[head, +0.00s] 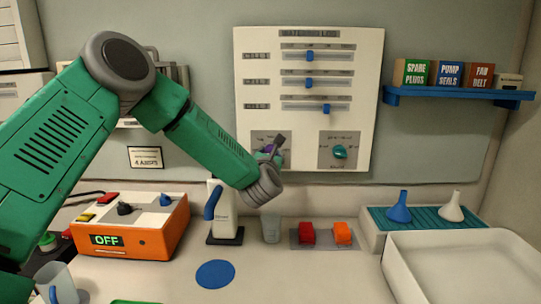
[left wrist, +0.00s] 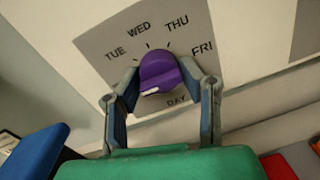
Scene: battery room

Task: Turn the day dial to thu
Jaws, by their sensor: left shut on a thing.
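The purple day dial (head: 265,154) is on the lower left of the white wall panel (head: 369,105). In the left wrist view the dial (left wrist: 158,72) sits below the words TUE, WED, THU and FRI on a grey plate (left wrist: 95,45), with DAY printed under it. A white mark shows at the knob's lower edge; I cannot tell which day the dial is set to. My left gripper (head: 270,150) is shut on the dial, one finger on each side, also in the left wrist view (left wrist: 160,83). My right gripper is not in view.
A teal knob (head: 340,152) is right of the day dial, with several blue sliders above. Below stand a white dispenser (head: 225,215), a grey cup (head: 271,229) and an orange box (head: 150,238) reading OFF. A blue shelf (head: 455,95) is at right.

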